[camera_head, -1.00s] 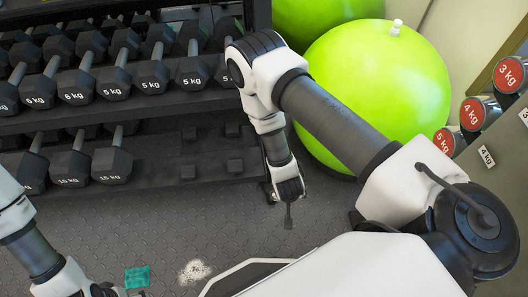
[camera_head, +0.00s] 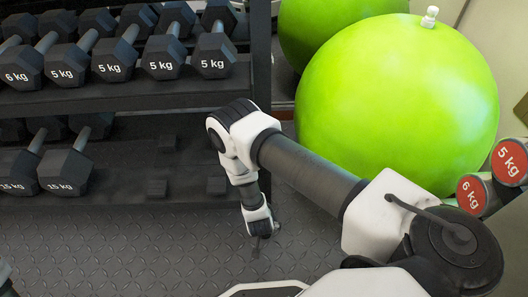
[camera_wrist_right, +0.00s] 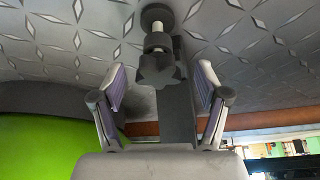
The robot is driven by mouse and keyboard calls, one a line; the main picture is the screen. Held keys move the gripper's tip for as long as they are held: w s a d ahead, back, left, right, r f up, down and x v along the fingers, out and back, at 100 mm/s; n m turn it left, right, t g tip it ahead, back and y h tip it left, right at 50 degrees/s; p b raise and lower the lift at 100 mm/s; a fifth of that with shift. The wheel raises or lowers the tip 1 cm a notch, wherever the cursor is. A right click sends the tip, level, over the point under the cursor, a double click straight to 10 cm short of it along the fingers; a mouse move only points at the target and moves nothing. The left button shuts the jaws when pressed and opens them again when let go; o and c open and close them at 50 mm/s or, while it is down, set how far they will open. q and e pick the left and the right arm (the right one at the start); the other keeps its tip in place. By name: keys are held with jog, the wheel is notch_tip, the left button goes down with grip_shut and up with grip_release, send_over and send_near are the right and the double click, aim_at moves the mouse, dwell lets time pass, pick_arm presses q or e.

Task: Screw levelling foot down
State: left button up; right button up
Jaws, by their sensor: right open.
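The levelling foot shows in the right wrist view: a dark round pad (camera_wrist_right: 157,17) against the tiled floor, a pale threaded stem, and a star-shaped knob (camera_wrist_right: 158,72). Beside the knob is a dark upright post (camera_wrist_right: 180,115). My right gripper (camera_wrist_right: 160,88) is open, its two fingers apart on either side of the knob and post, with a visible gap to each. In the head view my right gripper (camera_head: 260,240) points down near the rack's lower right corner; the foot cannot be made out there.
A dumbbell rack (camera_head: 120,95) with several black dumbbells stands at the left. A large green ball (camera_head: 400,100) stands right behind my right arm, with another behind it. Red-ended dumbbells (camera_head: 510,160) are at the far right. The patterned floor (camera_head: 130,250) in front is clear.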

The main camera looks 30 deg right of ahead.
jog(key=shift+d+f, duration=0.1)
jog(key=shift+f, duration=0.3)
jog(key=shift+c, duration=0.4)
grip_shut()
jog(key=m, duration=0.2)
jog(key=shift+m+g+h, duration=0.3)
jog(key=shift+g+h, duration=0.1)
jog(key=shift+d+r+n+p, duration=0.1)
jog(key=shift+r+n+p, duration=0.1)
jog(key=shift+n+p, duration=0.35)
jog(key=shift+f, duration=0.1)
jog(key=shift+o, duration=1.2)
grip_release()
